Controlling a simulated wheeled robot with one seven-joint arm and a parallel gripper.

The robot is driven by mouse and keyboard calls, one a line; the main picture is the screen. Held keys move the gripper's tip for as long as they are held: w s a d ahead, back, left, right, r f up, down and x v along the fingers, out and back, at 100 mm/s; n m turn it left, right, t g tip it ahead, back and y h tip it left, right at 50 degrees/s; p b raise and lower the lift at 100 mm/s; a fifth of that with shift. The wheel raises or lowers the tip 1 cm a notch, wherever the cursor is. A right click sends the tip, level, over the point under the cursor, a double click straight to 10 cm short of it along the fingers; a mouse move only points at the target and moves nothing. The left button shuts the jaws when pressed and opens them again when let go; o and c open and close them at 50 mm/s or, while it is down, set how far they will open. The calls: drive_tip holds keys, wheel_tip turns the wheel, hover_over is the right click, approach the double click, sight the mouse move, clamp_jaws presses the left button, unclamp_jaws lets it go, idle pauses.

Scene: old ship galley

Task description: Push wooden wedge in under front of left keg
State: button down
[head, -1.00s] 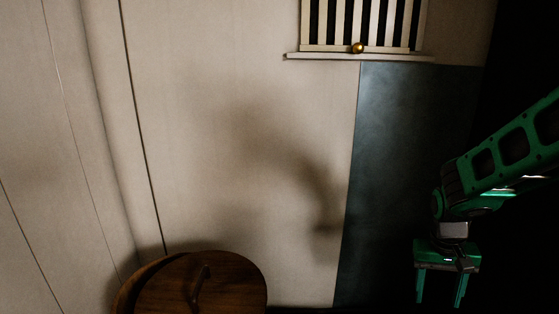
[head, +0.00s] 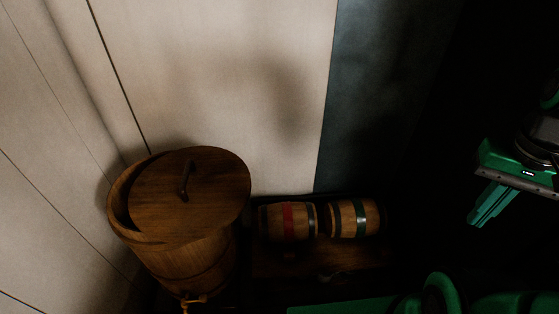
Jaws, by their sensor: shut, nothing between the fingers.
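The left keg (head: 288,222) lies on its side on a dark low shelf and has a red band. The right keg (head: 355,218), with a green band, lies just beside it. A small brownish shape (head: 290,256) sits on the shelf in front of the left keg; it is too dark to tell whether it is the wooden wedge. My green gripper (head: 478,218) is at the right, well apart from the kegs. Its fingers are together and empty, pointing down and left.
A large wooden tub (head: 178,262) with a lid set askew and a tap stands left of the kegs. The shelf (head: 270,268) holds a small dim metallic thing (head: 334,276). The wall is close behind the kegs. The right side is very dark.

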sight(289, 254)
drive_tip(key=w+a+f+n+h, duration=0.15)
drive_tip(key=w+a+f, duration=0.35)
drive_tip(key=w+f, duration=0.6)
drive_tip(key=w+a+f+n+h, duration=0.15)
drive_tip(key=w+a+f, duration=0.25)
drive_tip(key=w+f, duration=0.7)
drive_tip(key=w+a+f+n+y, duration=0.15)
drive_tip(key=w+a+f, duration=0.25)
drive_tip(key=a+f, duration=0.75)
drive_tip(key=s+a+f+n+y, duration=0.1)
drive_tip(key=s+a+f, duration=0.4)
drive_tip(key=f, duration=0.5)
drive_tip(key=s+a+f+n, duration=0.1)
drive_tip(key=s+a+f, duration=0.1)
drive_tip(key=a+f, duration=0.6)
drive_tip(key=w+f, duration=0.1)
drive_tip(key=f, duration=0.2)
drive_tip(key=w+d+f, duration=0.1)
drive_tip(key=f, duration=0.3)
drive_tip(key=w+f, duration=0.1)
drive_tip(key=f, duration=0.3)
drive_tip(key=shift+w+d, duration=0.1)
drive_tip(key=shift+d, duration=0.15)
drive_tip(key=shift+w, duration=0.45)
